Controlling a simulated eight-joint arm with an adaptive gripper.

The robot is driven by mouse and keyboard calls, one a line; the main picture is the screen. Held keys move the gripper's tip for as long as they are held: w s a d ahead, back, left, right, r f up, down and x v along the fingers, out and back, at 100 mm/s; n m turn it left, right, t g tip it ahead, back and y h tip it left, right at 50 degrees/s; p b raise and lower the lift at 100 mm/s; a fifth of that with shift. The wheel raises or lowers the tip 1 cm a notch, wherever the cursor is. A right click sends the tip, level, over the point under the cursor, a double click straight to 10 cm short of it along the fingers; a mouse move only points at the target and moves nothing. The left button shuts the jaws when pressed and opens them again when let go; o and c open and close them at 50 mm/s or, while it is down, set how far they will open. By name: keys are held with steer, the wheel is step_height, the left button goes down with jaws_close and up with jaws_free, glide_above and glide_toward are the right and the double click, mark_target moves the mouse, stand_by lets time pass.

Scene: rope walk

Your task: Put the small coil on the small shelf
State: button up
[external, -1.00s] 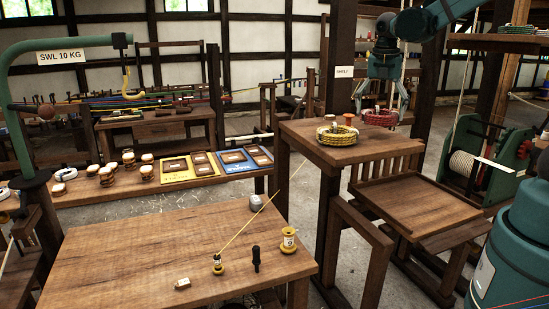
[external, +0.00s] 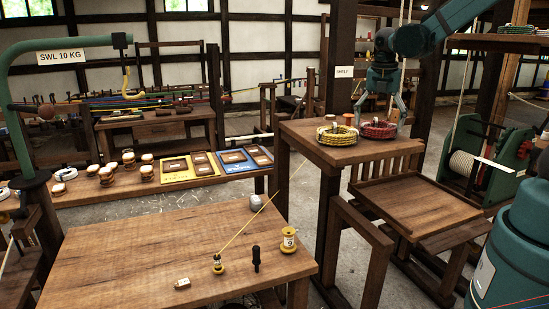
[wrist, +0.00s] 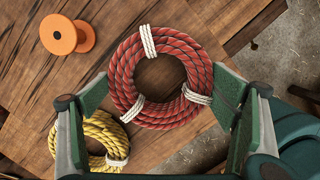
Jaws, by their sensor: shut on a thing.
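A red rope coil (external: 378,130) with white ties is between the two fingers of my gripper (external: 380,108). The wrist view shows it (wrist: 121,75) flat, with the green finger pads against its left and right sides. My gripper (wrist: 162,100) is shut on it. The coil is at, or just above, the raised wooden top (external: 310,146) near a post with a "SHELF" sign (external: 344,72); I cannot tell whether it touches. A yellow coil (external: 338,134) lies on that top to its left, and in the wrist view (wrist: 98,126) it is partly hidden by my left finger.
An orange spool (wrist: 67,35) stands on the top behind the coils. A lower wooden tray table (external: 420,205) to the right is empty. The front workbench (external: 130,255) holds small spools and tools.

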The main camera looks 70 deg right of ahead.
steer(key=shift+f, duration=0.15)
steer(key=o, duration=1.1)
step_height(320, 180, up, 12)
steer(key=a, duration=0.1)
steer(key=shift+a, duration=0.4)
stand_by(0.3)
stand_by(0.4)
